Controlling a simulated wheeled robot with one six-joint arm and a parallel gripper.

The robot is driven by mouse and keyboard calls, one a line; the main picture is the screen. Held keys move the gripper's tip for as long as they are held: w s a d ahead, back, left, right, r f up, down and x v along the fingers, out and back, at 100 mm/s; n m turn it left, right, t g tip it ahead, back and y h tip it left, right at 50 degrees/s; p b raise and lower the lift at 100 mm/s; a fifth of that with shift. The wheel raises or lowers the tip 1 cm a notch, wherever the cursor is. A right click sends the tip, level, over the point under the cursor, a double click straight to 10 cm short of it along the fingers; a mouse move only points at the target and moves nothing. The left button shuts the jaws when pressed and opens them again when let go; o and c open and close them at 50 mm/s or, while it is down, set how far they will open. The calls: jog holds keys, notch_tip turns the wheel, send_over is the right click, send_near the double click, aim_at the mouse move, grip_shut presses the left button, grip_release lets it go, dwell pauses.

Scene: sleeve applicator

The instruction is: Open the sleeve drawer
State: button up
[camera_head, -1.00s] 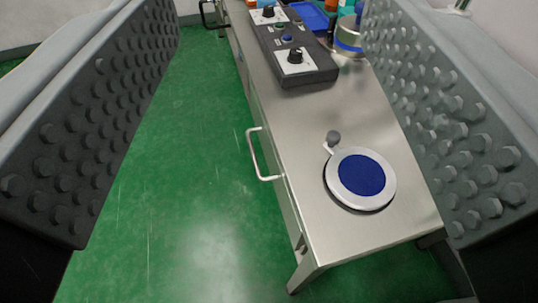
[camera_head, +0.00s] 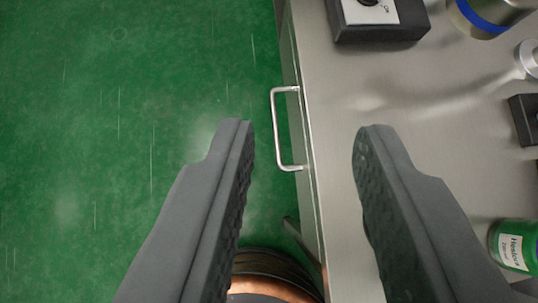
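The drawer handle (camera_head: 277,128) is a pale metal bar bent in a U. It stands out from the left side of the steel table (camera_head: 335,190), over the green floor. The drawer front (camera_head: 296,115) shows only as a narrow strip along the table's side, seen from above, and looks flush. My gripper (camera_head: 304,130) is open and empty. Its left finger is left of the handle and its right finger appears over the tabletop. The handle lies between the fingers in the picture, and I see no contact. The height gap cannot be told.
A black control box (camera_head: 378,30) is at the top of the tabletop, with a blue-banded metal container (camera_head: 485,15) right of it. A green labelled bottle (camera_head: 512,245) stands at lower right. A dark block (camera_head: 524,118) is at the right edge. The floor (camera_head: 120,130) at left is clear.

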aim_at(274, 122)
jog(key=w+a+f+n+g+h, duration=0.15)
jog(key=w+a+f+g, duration=0.35)
jog(key=w+f+g, duration=0.55)
jog(key=shift+t+h, duration=0.45)
jog(key=shift+t, duration=0.2)
jog(key=d+f, duration=0.1)
jog(key=f, duration=0.5)
jog(key=w+d+f, duration=0.1)
jog(key=f, duration=0.5)
jog(key=d+f, duration=0.1)
jog(key=f, duration=0.6)
jog(key=shift+w+d, duration=0.25)
jog(key=shift+d, duration=0.05)
grip_shut()
